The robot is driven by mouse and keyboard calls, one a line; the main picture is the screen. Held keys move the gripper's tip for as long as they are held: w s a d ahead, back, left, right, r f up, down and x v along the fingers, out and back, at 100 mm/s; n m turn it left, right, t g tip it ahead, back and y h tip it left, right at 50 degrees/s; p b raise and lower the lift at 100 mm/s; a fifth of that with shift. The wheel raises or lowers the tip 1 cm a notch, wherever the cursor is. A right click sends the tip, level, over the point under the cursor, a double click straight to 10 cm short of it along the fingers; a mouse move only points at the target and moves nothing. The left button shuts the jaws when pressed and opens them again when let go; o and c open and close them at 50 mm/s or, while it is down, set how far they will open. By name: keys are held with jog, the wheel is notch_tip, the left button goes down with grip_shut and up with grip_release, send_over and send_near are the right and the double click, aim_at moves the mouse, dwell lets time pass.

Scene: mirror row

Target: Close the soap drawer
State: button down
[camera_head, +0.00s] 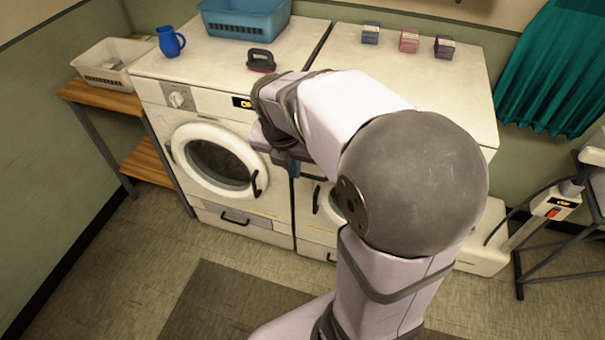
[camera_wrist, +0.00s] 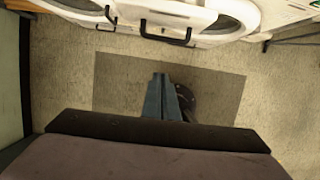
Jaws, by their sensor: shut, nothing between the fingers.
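Two white washing machines stand side by side, the left machine (camera_head: 215,60) and the right machine (camera_head: 465,100). My arm covers the upper front of the right machine and part of the left one's right edge. The left front shows a dial (camera_head: 178,99), a small display (camera_head: 241,102) and a round door (camera_head: 215,160). My gripper (camera_head: 291,167) is mostly hidden behind my arm, close to the machine fronts. In the wrist view its blue-grey fingers (camera_wrist: 162,90) are shut and empty, with floor behind them.
A blue basket (camera_head: 245,22), blue jug (camera_head: 170,42) and dark handled brush or iron (camera_head: 261,61) stand on the left machine. Three small boxes (camera_head: 408,41) stand on the right one. A black handle (camera_wrist: 166,38) projects from a machine front. Floor (camera_head: 130,245) is clear in front.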

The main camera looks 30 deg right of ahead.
send_near(305, 176)
notch_tip(305, 176, down, 5)
jog(key=s+a, duration=0.2)
jog(key=s, duration=0.1)
jog(key=shift+w+d+f+p, duration=0.25)
jog(key=shift+w+d+p, duration=0.2)
jog(key=shift+w, duration=0.15)
jog(key=shift+w+d+f+p, duration=0.25)
jog(key=shift+w+d+p, duration=0.15)
jog(key=shift+w, duration=0.15)
jog(key=shift+w+d+f+p, duration=0.25)
jog(key=shift+w+d+p, duration=0.15)
jog(key=shift+w, duration=0.2)
jog(key=shift+w+d+r+p, duration=0.15)
jog(key=shift+w+d+p, duration=0.3)
jog(key=shift+p, duration=0.1)
jog(key=w+d+p, duration=0.8)
jog(key=w+d, duration=0.2)
jog(key=shift+d, duration=0.1)
jog(key=shift+w, duration=0.1)
